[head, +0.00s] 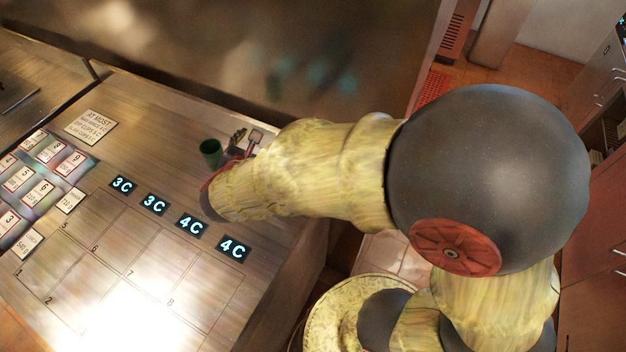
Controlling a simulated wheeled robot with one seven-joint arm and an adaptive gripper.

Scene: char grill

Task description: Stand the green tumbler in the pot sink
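The green tumbler (210,148) stands upright on the steel counter, left of the end of my arm. My own wrist hides the rest of the gripper. I cannot make out the pot sink in this view.
The steel counter (130,255) carries a marked grid of numbered cells, lit tags reading 3C and 4C, and several number cards at left. A sign (90,126) lies behind them. A red mat (432,88) lies on the floor beyond the counter. Brown cabinets (598,190) stand at right.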

